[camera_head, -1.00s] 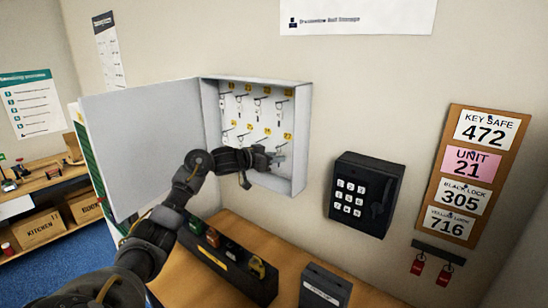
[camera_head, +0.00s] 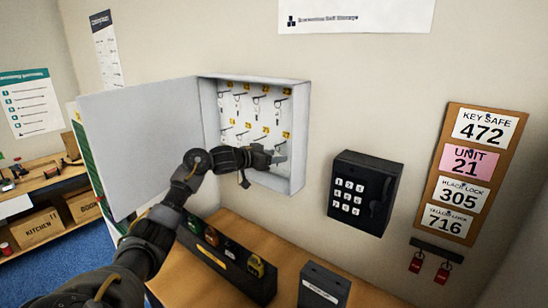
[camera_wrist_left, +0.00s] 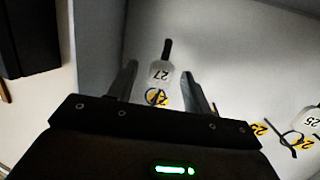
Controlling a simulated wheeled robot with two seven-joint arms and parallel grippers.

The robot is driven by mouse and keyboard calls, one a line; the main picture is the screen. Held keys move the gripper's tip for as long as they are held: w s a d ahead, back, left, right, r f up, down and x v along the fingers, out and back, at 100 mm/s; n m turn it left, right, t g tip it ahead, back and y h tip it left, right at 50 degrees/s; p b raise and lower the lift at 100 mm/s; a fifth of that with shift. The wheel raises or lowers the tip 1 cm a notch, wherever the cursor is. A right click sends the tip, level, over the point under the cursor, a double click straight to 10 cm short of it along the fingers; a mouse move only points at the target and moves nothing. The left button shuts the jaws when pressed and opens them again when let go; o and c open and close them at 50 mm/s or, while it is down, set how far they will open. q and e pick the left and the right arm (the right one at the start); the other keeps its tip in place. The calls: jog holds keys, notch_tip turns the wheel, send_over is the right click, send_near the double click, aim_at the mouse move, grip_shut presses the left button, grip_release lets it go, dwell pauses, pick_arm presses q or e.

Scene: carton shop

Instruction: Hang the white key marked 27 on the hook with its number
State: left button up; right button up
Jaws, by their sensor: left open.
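The white key tag marked 27 (camera_wrist_left: 159,73), with a black end, is at a hook (camera_wrist_left: 154,96) in the left wrist view and appears to hang from it. A yellow number label (camera_wrist_left: 163,101) lies behind that hook, its digits partly covered. My left gripper (camera_wrist_left: 160,72) is open, with one finger on each side of the tag and gaps between. In the head view my left gripper (camera_head: 277,158) is inside the open key cabinet (camera_head: 301,135), at the lower right hooks. The key is not clear there. My right gripper is out of view.
Another white tag marked 25 (camera_wrist_left: 311,119) hangs at a neighbouring hook. The cabinet door (camera_head: 145,145) stands open on the left, close to my arm. A keypad box (camera_head: 364,192) is on the wall to the right. A black tray (camera_head: 235,262) stands below on the wooden counter.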

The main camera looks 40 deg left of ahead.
pick_arm(q)
jog(key=b+v, duration=0.5)
jog(key=v, duration=0.5)
jog(key=shift+s, duration=0.4)
jog(key=shift+r, duration=0.1)
